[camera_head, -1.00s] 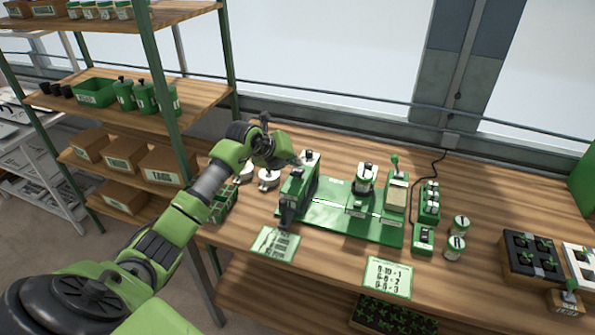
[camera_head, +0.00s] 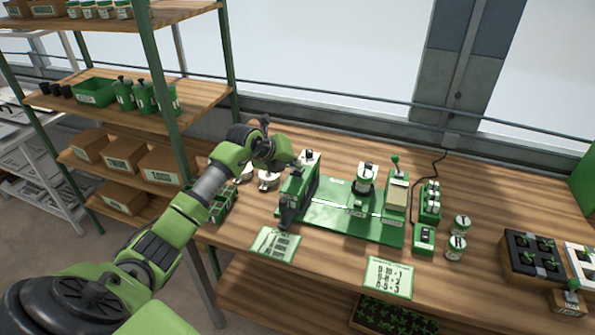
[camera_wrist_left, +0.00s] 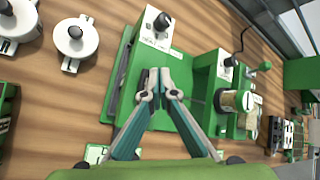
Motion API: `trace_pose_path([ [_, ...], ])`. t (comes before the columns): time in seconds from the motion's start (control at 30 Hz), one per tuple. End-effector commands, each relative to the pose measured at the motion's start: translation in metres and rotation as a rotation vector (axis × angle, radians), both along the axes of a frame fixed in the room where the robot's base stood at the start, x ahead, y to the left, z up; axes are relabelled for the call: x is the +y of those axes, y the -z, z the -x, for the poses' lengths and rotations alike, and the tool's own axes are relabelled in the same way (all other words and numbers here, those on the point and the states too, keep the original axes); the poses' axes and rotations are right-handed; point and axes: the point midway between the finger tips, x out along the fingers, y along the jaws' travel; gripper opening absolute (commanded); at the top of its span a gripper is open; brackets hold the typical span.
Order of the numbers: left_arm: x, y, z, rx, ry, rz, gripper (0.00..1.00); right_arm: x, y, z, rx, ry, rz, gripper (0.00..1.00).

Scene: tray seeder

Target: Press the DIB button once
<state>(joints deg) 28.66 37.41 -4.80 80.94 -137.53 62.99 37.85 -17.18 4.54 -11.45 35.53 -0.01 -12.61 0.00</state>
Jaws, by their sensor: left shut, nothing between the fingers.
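The green seeder station (camera_head: 340,225) stands on the wooden bench, with a tall green block (camera_head: 302,188) at its left end. A black button (camera_wrist_left: 163,22) sits on a white labelled plate on top of that block; the label is too small to read surely. It also shows in the head view (camera_head: 309,154). My left gripper (camera_wrist_left: 160,72) is shut and empty, its fingertips pointing at the block, over the station and apart from the button in the wrist picture. In the head view my left gripper (camera_head: 294,162) is beside the block's top. My right gripper is out of view.
Green switch boxes (camera_head: 424,239) and small tins (camera_head: 456,247) stand right of the station. White round lidded pieces (camera_wrist_left: 76,38) lie left of it. Printed cards (camera_head: 389,277) lie in front. A seedling tray (camera_head: 530,257) is at the right. The shelf rack (camera_head: 155,90) stands close on the left.

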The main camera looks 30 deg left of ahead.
Motion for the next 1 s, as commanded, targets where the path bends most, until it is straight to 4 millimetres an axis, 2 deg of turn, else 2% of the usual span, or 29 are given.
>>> trace_pose_path([
  [1.0,0.0,0.015,0.001,0.004,0.001,0.0,0.0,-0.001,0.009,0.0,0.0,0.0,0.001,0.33],
])
